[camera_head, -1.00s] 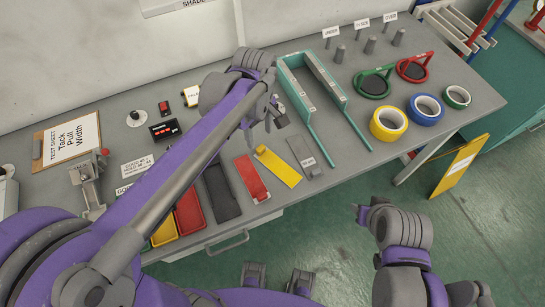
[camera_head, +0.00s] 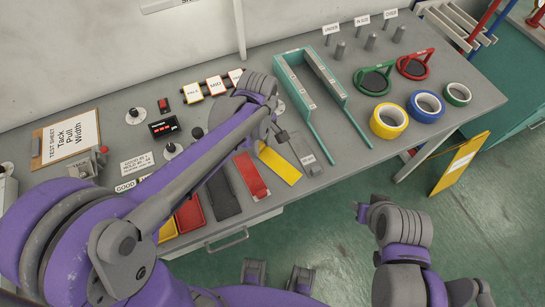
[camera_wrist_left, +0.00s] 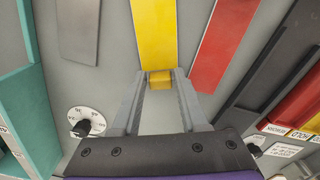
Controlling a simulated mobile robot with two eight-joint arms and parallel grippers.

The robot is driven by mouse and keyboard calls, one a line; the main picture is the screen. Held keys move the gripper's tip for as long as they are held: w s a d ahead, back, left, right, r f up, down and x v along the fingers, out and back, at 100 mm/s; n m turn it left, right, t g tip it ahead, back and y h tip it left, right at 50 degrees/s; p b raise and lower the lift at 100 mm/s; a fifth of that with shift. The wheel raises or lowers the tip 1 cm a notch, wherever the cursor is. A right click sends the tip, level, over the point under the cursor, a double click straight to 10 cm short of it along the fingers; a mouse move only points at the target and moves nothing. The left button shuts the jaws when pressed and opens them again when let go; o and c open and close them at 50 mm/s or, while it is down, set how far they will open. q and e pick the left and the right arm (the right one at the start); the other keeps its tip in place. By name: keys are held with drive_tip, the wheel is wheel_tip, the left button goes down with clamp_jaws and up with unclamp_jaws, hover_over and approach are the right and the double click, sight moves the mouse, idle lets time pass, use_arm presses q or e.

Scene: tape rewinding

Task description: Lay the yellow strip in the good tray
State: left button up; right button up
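The yellow strip (camera_head: 280,166) lies on the grey bench beside a red strip (camera_head: 251,176). In the left wrist view the yellow strip (camera_wrist_left: 155,30) runs away from me, with a small raised tab at its near end. My left gripper (camera_wrist_left: 161,76) has one fingertip on each side of this tab, very close to it; I cannot tell if they press on it. In the head view my forearm partly covers the strip's far end. A "GOOD" label (camera_head: 125,186) stands left of the trays, but the tray behind my arm is hidden. My right arm hangs off the bench, its fingers unclear.
A grey strip (camera_head: 301,148) and a teal frame (camera_head: 285,80) are right of the yellow strip. Tape rolls (camera_head: 388,121) stand further right.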

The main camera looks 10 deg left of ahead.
use_arm(q)
clamp_jaws()
